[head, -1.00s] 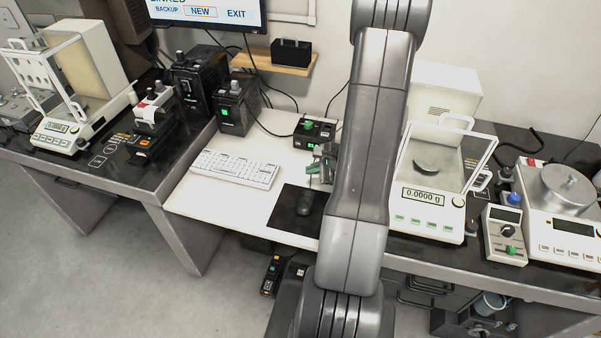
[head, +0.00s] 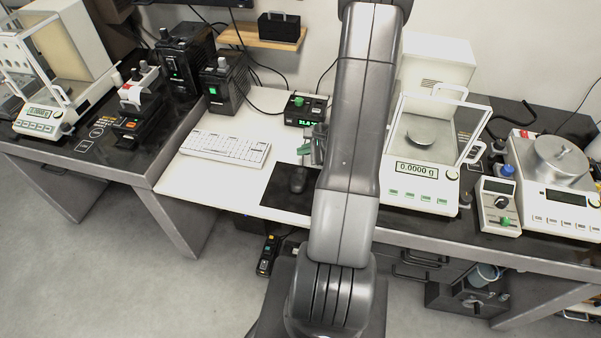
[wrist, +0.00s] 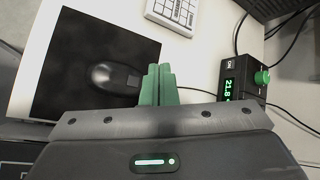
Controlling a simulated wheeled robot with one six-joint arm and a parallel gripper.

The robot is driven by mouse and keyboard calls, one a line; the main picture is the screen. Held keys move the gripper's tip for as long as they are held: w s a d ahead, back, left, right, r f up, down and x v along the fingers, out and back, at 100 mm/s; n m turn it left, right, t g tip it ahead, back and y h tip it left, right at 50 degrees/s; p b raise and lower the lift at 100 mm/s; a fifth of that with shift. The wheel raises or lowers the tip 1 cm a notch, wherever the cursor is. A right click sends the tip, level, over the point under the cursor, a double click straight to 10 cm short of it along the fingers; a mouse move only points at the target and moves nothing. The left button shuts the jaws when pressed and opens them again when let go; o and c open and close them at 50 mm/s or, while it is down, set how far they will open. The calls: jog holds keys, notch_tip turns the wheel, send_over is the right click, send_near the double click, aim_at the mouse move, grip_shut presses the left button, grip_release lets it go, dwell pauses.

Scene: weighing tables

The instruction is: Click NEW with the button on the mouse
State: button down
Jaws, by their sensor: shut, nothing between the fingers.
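The black mouse (head: 298,180) lies on a dark mouse pad (head: 272,192) on the white desk. In the wrist view the mouse (wrist: 112,76) lies just left of my gripper (wrist: 158,70), on the pad (wrist: 60,60). My gripper is shut and empty; its green fingertips are pressed together beside the mouse's right end in that picture. I cannot tell its height over the pad. In the head view my gripper (head: 303,150) shows partly behind my arm, above and beyond the mouse. Only the bottom edge of the monitor (head: 200,3) is in view, and NEW is not visible.
A white keyboard (head: 226,147) lies left of the pad. A small black box with a green knob and display (head: 305,109) stands behind my gripper. A balance with a glass shield (head: 424,171) stands to the right. Free white desk lies left of the pad.

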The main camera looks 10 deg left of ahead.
jog(key=b, duration=0.2)
send_over(304, 173)
notch_tip(304, 173, down, 4)
jog(key=shift+f, duration=0.25)
jog(key=shift+f+b, duration=0.75)
jog(key=shift+b, duration=0.35)
jog(key=shift+f, duration=0.15)
dwell(0.7)
jog(key=shift+f+b, duration=0.3)
jog(key=shift+b, duration=0.4)
jog(key=shift+f+b, duration=0.35)
jog(key=shift+b, duration=0.15)
dwell(0.3)
jog(key=shift+r, duration=0.1)
jog(key=shift+r+p, duration=0.4)
jog(key=shift+r, duration=0.35)
jog(key=shift+r+p, duration=1.6)
jog(key=shift+r, duration=0.9)
